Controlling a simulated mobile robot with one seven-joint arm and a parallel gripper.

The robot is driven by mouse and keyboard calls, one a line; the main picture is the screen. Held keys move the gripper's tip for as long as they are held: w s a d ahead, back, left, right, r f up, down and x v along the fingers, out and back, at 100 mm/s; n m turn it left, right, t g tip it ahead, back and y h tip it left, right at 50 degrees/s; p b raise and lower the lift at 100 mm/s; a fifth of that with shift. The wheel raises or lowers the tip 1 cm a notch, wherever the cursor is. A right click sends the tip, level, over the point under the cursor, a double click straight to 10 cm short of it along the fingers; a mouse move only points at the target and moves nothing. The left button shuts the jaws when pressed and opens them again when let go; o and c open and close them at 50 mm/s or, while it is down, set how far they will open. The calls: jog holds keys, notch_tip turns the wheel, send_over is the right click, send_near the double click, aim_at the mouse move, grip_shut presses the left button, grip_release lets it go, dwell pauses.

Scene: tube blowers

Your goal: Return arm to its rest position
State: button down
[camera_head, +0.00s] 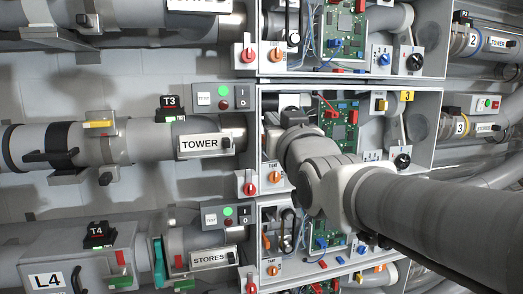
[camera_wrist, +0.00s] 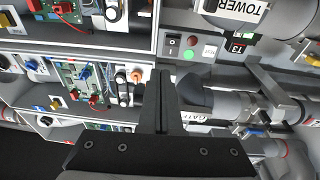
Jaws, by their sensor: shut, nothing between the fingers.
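My arm (camera_head: 430,215) reaches in from the right edge of the head view. Its wrist end is in front of the middle open cabinet (camera_head: 437,120), near the cabinet's left side. The fingers cannot be made out clearly in the head view. In the wrist view, my gripper (camera_wrist: 159,75) points away from the camera with its two dark fingers together. It is shut and holds nothing. The wrist view shows the panels upside down, with the TOWER label (camera_wrist: 240,10) inverted at the top.
Open cabinets with circuit boards (camera_head: 345,25), knobs and switches stand above and below the arm. Thick grey pipes (camera_head: 155,143) with valves run along the left. A switch box (camera_head: 222,97) with a green button is left of the wrist. More pipes (camera_head: 490,125) are at right.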

jog(key=s+d+f+m+g+h+p, duration=0.1)
jog(key=s+d+f+g, duration=0.3)
jog(key=s+f, duration=0.3)
jog(key=s+d+f+m+g+h+p, duration=0.1)
jog(key=s+d+f+g+h+p, duration=0.1)
jog(key=s+f+g, duration=0.3)
jog(key=s+d+f+g+h+p, duration=0.1)
jog(key=s+d+f+g, duration=0.3)
jog(key=s+f, duration=0.5)
jog(key=shift+s+d+f+m+g+h+p, duration=0.2)
jog(key=shift+s+d+m+g+h+p, duration=0.15)
jog(key=shift+s+d+p, duration=0.6)
jog(key=shift+s+a, duration=0.1)
jog(key=shift+s, duration=0.05)
